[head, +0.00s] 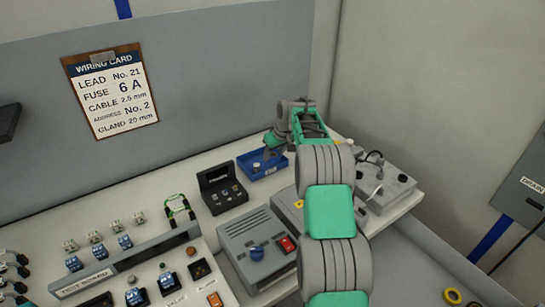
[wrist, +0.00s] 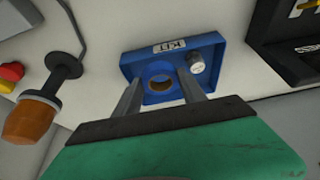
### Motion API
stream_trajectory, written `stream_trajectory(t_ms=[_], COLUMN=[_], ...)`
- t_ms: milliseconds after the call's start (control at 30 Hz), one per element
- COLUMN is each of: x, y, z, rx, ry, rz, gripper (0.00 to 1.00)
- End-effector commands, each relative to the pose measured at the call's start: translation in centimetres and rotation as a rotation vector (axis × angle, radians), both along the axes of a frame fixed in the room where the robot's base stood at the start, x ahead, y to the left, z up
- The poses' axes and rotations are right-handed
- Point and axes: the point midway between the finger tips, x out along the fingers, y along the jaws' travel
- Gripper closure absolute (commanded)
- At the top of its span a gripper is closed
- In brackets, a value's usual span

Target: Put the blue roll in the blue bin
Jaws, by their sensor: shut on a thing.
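The blue bin (head: 264,173) stands at the back of the bench. In the wrist view it is a shallow blue bin (wrist: 218,42) with a KIT label. My gripper (wrist: 160,90) is shut on the blue roll (wrist: 160,71), a ring with a tan inside, seen between the fingers. The roll and fingertips overlap the bin; I cannot tell whether the roll hangs over it or touches its floor. A small pale cylinder (wrist: 196,62) is in the bin beside the right finger. In the head view my gripper (head: 272,147) is over the bin and the roll cannot be made out.
A black open box (head: 221,188) stands left of the bin and shows at the wrist view's upper right (wrist: 287,50). A grey unit (head: 253,235) with blue and red controls is in front. An orange-capped item (wrist: 36,118) is at the wrist view's left. A yellow roll (head: 452,296) lies lower right.

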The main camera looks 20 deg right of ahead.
Motion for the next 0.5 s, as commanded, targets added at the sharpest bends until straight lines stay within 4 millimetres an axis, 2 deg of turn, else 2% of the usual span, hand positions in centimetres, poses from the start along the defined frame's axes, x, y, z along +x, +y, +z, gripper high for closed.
stream_trajectory(t_ms=[167,333,500], x=[1.1,1.0,1.1], y=[0.0,0.1,0.0], z=[-1.2,-3.7,-4.3], rx=[0.0,0.001,0.0], ry=[0.0,0.002,-0.003], rz=[0.0,-0.001,0.0], gripper=[0.97,0.97,0.97])
